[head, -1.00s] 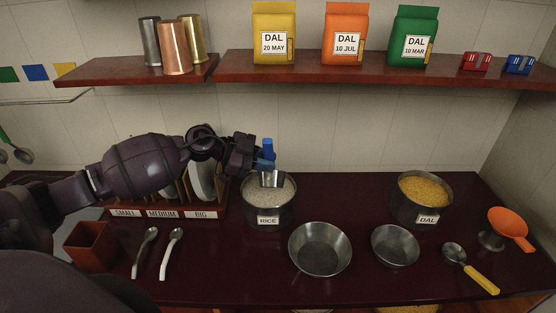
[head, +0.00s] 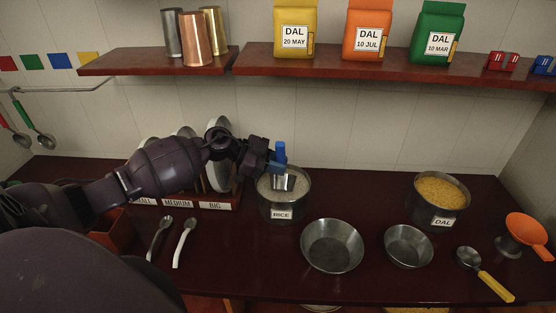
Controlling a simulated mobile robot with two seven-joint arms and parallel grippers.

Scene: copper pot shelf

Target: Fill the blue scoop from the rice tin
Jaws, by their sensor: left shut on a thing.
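The rice tin (head: 284,208) is a round metal tin with a RICE label, standing on the dark red counter and filled with whitish rice. My left gripper (head: 272,160) is shut on the blue scoop (head: 280,152), holding it by its upright blue handle. The scoop's metal bowl is low over the rice, inside the tin's rim as seen from here. I cannot tell whether the bowl touches the rice or holds any. My right gripper is not in view.
Two empty metal bowls (head: 332,246) (head: 408,246) stand right of the tin. Two spoons (head: 184,243) lie left, before a labelled plate rack (head: 217,206). A shelf (head: 350,62) spans above.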

